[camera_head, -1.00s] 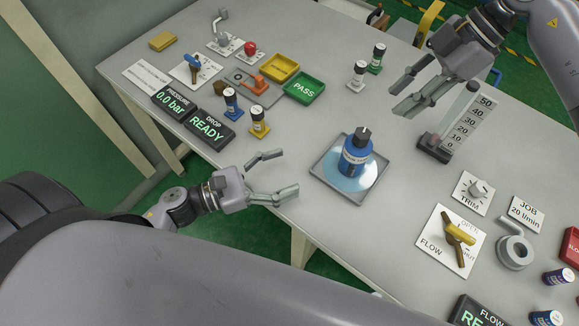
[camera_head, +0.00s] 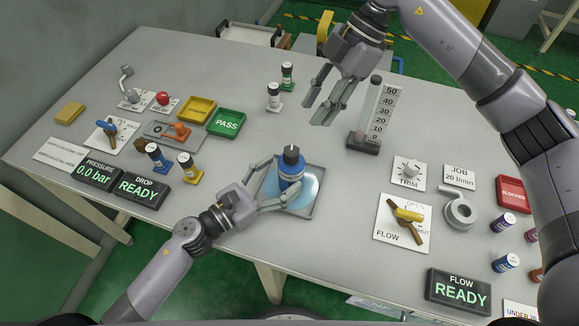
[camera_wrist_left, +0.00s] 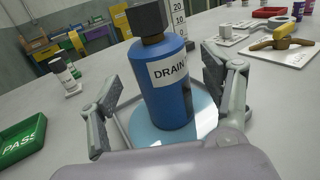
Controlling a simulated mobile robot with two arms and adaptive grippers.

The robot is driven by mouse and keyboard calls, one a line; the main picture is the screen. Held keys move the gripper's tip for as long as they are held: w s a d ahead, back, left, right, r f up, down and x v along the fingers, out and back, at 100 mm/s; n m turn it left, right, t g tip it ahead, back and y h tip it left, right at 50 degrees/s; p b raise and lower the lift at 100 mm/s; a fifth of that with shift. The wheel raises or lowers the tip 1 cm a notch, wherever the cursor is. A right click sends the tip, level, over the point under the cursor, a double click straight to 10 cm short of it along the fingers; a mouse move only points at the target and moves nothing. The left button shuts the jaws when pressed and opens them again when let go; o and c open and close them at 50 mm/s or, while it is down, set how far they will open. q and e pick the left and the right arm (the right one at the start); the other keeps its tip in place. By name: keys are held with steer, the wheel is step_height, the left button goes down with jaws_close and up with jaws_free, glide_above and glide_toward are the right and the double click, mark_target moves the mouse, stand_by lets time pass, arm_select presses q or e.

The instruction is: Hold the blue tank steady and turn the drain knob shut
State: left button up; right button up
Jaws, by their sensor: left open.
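The blue tank (camera_head: 290,170) stands upright on a square grey tray (camera_head: 301,208) with a pale blue round patch. In the left wrist view the tank (camera_wrist_left: 163,95) bears a DRAIN label, and a dark square knob (camera_wrist_left: 147,19) sits on its top; the knob also shows in the head view (camera_head: 291,152). My left gripper (camera_head: 273,185) is open, low over the tray, with a finger on each side of the tank; gaps show between the fingers and the tank in the wrist view. My right gripper (camera_head: 318,99) is above the table, behind and right of the tank, apart from it and empty, its fingers spread.
A scale column (camera_head: 368,120) stands right of the tank. The FLOW valve (camera_head: 404,222) and TRIM knob (camera_head: 409,172) lie further right. Small bottles, a green PASS tray (camera_head: 228,122) and a READY display (camera_head: 144,187) are left. Bare table lies in front of the scale column.

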arm_select(q)
steer(key=shift+x, duration=1.7)
steer(key=shift+c, duration=0.3)
steer(key=c, duration=1.6)
steer(key=shift+o, duration=0.2)
